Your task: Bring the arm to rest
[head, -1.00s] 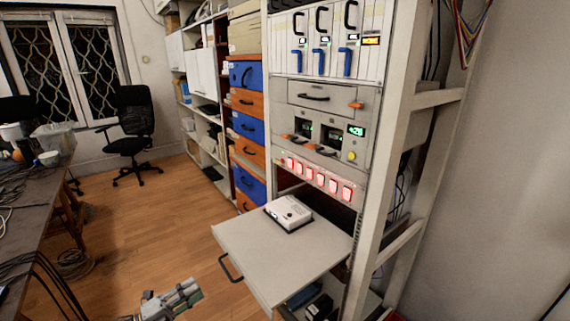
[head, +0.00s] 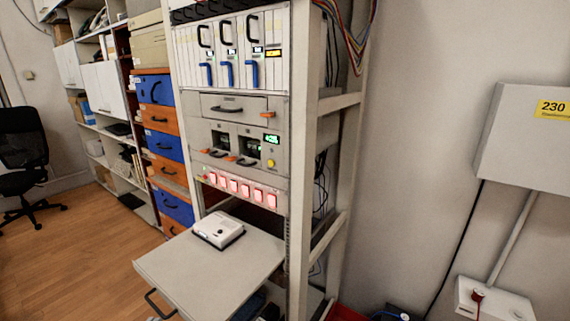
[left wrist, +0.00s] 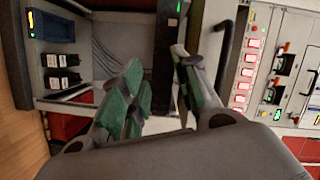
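My left gripper (left wrist: 157,60) shows in the left wrist view, its two green-padded fingers apart with a gap and nothing held between them. The rack front, with red-lit switches (left wrist: 247,72), is to its right in that view and appears turned on its side. Neither gripper shows in the head view now. My right gripper is in no current view.
The rack's grey pull-out shelf (head: 190,272) sticks out with a white device (head: 218,230) on it. Red-lit switches (head: 240,187) are above it. A wall box (head: 535,140) hangs at right. The wooden floor (head: 85,260) at left is clear.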

